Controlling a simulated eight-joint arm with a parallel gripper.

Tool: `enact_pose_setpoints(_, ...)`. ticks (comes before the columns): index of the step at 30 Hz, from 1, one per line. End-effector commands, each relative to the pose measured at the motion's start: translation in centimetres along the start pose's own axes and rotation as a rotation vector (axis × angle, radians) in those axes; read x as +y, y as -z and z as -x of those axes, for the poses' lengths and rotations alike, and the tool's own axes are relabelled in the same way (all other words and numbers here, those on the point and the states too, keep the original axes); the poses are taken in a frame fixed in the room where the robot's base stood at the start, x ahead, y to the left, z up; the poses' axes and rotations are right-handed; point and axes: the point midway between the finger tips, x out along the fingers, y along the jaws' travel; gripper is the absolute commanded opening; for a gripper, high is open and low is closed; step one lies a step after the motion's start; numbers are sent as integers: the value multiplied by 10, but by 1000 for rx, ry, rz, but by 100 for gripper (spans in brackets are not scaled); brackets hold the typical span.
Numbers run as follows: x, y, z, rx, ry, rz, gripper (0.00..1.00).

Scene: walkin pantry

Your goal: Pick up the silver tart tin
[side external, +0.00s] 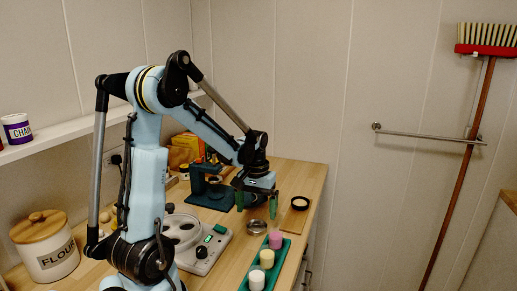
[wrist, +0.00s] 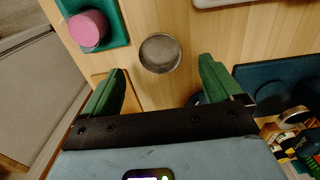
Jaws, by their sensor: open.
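The silver tart tin (side external: 256,227) is a small, shallow round tin on the wooden counter, between the scale and the green tray. In the wrist view the tin (wrist: 160,53) lies just beyond the fingertips, roughly centred between them, and looks empty. My gripper (side external: 256,209) points down with its green fingers apart, above the counter and close to the tin. In the wrist view my gripper (wrist: 162,72) is open with nothing between the fingers. The tin is not touched, as far as I can see.
A green tray (side external: 279,259) with pink, yellow and white cylinders stands at the front right. A white scale (side external: 205,246) stands left of the tin. A dark teal stand (side external: 199,181) is behind. A flour canister (side external: 45,248) stands far left.

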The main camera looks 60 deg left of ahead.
Motion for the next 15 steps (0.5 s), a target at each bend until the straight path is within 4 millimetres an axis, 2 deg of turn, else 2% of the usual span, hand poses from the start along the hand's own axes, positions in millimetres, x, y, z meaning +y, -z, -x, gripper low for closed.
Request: enact_pose_setpoints(15, 0, 3, -50, 1, 0, 0, 93)
